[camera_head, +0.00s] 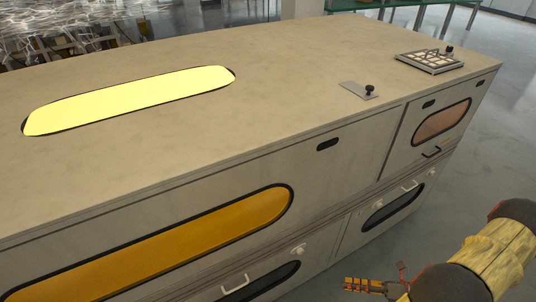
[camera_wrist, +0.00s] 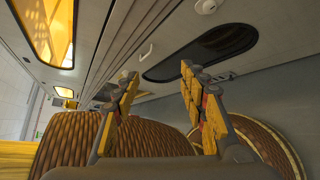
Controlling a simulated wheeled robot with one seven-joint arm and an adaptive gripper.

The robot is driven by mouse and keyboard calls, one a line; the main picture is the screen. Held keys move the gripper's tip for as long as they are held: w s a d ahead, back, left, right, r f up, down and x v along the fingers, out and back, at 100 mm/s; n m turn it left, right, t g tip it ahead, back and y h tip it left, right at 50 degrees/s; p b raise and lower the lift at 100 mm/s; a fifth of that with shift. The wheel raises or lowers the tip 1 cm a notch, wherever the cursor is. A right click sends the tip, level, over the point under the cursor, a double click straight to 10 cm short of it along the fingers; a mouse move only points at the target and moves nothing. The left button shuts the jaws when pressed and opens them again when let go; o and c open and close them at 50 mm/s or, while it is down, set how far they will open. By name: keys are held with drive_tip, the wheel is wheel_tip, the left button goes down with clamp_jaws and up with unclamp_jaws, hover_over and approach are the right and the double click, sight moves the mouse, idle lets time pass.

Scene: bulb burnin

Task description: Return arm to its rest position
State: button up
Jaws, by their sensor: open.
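My gripper (camera_head: 372,286) is at the lower right of the head view, in front of the cabinet and below the level of its top. In the wrist view my gripper (camera_wrist: 158,100) shows its two yellow-padded fingers apart, with nothing between them. The cabinet front fills the upper part of the wrist view, with a dark oval window (camera_wrist: 205,52) and a small handle (camera_wrist: 146,53) beyond the fingers. My arm comes in from the right edge of the head view.
Drawer handles (camera_head: 234,284) stick out from the front. Grey floor (camera_head: 500,125) is open at the right.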

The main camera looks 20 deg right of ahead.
drive_tip(key=w+a+r+n+g+h+p, duration=0.15)
drive_tip(key=w+a+r+n+g, duration=0.35)
drive_tip(key=r+n, duration=0.65)
drive_tip(key=w+a+r+n+g+h, duration=0.35)
drive_tip(key=a+r+n+g, duration=0.2)
drive_tip(key=r+n, duration=0.6)
drive_tip(key=s+a+r+n+t+h+p, duration=0.1)
drive_tip(key=a+r+n+t+h, duration=0.1)
drive_tip(key=a+r+n, duration=0.5)
drive_tip(key=s+a+r+n+t+h, duration=0.1)
drive_tip(key=a+r+n+t+h, duration=0.2)
drive_tip(key=a+r+n, duration=0.4)
wheel_tip(320, 180, up, 6)
drive_tip(key=shift+s+r+n+t+p, duration=0.1)
drive_tip(key=shift+s+n+t+p, duration=0.2)
drive_tip(key=shift+n+t, duration=0.5)
drive_tip(key=shift+w, duration=0.1)
drive_tip(key=shift+c, duration=0.4)
